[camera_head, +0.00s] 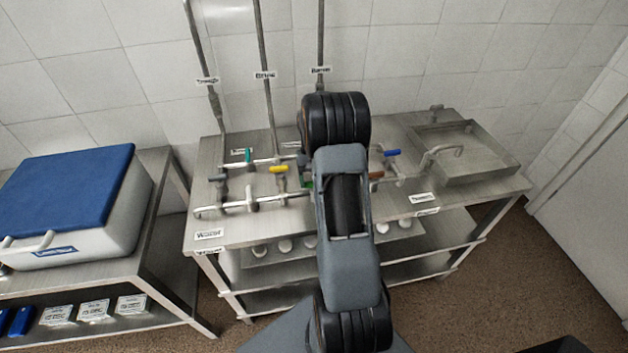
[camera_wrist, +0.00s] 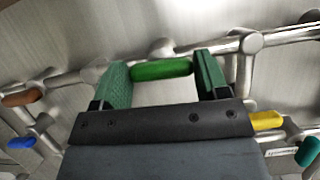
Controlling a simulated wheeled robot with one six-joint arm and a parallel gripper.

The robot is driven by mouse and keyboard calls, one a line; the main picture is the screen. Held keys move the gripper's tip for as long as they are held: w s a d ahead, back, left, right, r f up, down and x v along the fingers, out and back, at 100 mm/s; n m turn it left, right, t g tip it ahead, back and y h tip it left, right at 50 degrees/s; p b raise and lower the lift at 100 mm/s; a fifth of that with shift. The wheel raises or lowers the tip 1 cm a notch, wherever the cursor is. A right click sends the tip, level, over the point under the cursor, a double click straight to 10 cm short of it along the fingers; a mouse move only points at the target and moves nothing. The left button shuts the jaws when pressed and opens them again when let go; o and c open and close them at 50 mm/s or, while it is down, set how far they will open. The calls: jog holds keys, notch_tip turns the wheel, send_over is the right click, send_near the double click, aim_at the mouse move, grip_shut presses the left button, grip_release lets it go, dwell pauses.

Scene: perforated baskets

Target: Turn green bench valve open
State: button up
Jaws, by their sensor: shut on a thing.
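The green valve handle (camera_wrist: 162,70) lies between the two green-padded fingers of my gripper (camera_wrist: 163,77) in the wrist view. The handle runs lengthwise from one pad to the other, and the fingers are shut on its ends. It lies roughly along the metal pipe (camera_wrist: 215,53), with its pivot at the silver valve body (camera_wrist: 160,48). In the head view my arm hides the gripper and most of this valve; only a sliver of green (camera_head: 307,182) shows at the arm's left edge, and I cannot tell whether it is handle or finger pad.
On the steel bench (camera_head: 415,205), yellow (camera_head: 278,169), teal (camera_head: 247,155) and grey (camera_head: 218,177) handles sit left of my arm. Brown (camera_head: 376,175) and blue (camera_head: 392,153) handles sit right. A metal tray (camera_head: 490,172) stands at the right. A blue-lidded cooler (camera_head: 65,195) is far left.

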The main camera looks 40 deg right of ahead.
jog(key=shift+w+r+n, duration=0.1)
jog(key=shift+n, duration=0.3)
jog(key=o, duration=0.9)
jog(key=shift+o, duration=0.2)
jog(key=b+v, duration=0.1)
jog(key=v, duration=1.2)
jog(key=shift+w+r, duration=0.2)
jog(key=shift+r, duration=0.1)
